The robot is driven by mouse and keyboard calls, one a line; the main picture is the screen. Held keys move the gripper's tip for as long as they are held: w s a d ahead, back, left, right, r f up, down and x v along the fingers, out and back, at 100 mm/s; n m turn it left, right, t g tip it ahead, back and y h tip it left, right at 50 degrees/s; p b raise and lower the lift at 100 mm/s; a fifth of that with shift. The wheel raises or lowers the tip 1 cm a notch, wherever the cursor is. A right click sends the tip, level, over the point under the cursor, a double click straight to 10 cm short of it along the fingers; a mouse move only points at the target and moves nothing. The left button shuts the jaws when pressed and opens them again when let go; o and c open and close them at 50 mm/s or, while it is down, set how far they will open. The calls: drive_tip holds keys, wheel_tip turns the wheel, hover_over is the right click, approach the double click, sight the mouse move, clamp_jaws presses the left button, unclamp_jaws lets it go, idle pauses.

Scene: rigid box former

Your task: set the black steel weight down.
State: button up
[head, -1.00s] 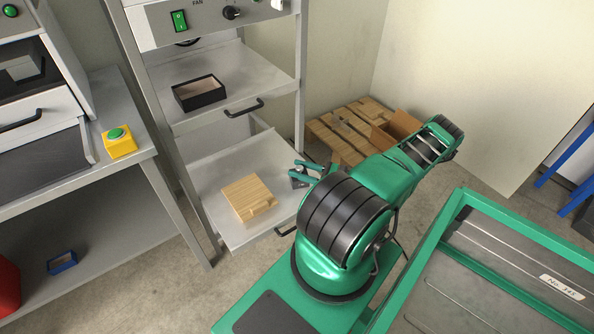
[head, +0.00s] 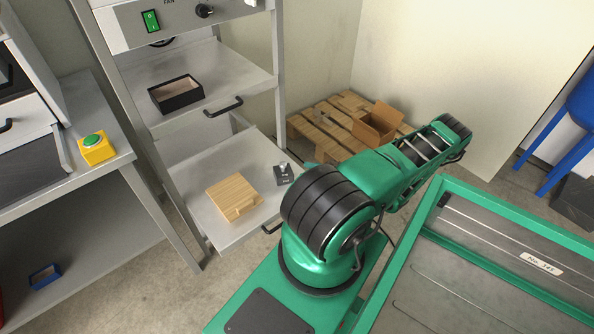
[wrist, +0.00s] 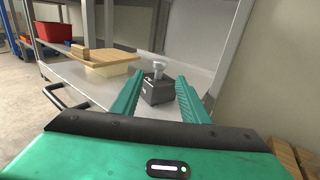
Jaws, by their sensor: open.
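The black steel weight (head: 284,174) stands upright on the lower pull-out shelf (head: 200,180), near its right edge. In the wrist view the weight (wrist: 157,91) is a dark block with a pale knob on top. My gripper (wrist: 158,92) is open, its green fingers on either side of the line to the weight. The weight is at or just beyond the fingertips; I cannot tell the exact gap. In the head view my gripper is mostly hidden behind my arm.
A wooden block with a lid-like board (head: 234,195) sits left of the weight on the same shelf. A black open box (head: 176,93) is on the shelf above. A pallet (head: 335,125) with a cardboard box (head: 378,124) stands on the floor behind.

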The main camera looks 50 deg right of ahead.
drive_tip(key=shift+s+d+r, duration=0.1)
drive_tip(key=shift+s+d, duration=0.05)
drive_tip(key=shift+s, duration=0.2)
drive_tip(key=w+a+r+n+g, duration=0.1)
drive_tip(key=a+r+n+g, duration=0.4)
drive_tip(key=r, duration=0.4)
drive_tip(key=w+a+r+n+g+h, duration=0.1)
drive_tip(key=w+a+r+n+g, duration=0.15)
drive_tip(key=r+n+g, duration=0.45)
drive_tip(key=w+a+r+n+g, duration=0.1)
drive_tip(key=a+r+n+g, duration=0.45)
drive_tip(key=r, duration=0.45)
drive_tip(key=s+a+r+n+h, duration=0.5)
drive_tip(key=s+a+r+n, duration=0.3)
drive_tip(key=s+a+r, duration=0.4)
wheel_tip(320, 180, up, 4)
drive_tip(key=shift+s+a+f, duration=0.1)
drive_tip(key=shift+s+a, duration=0.05)
drive_tip(key=shift+s, duration=0.9)
drive_tip(key=shift+t, duration=0.25)
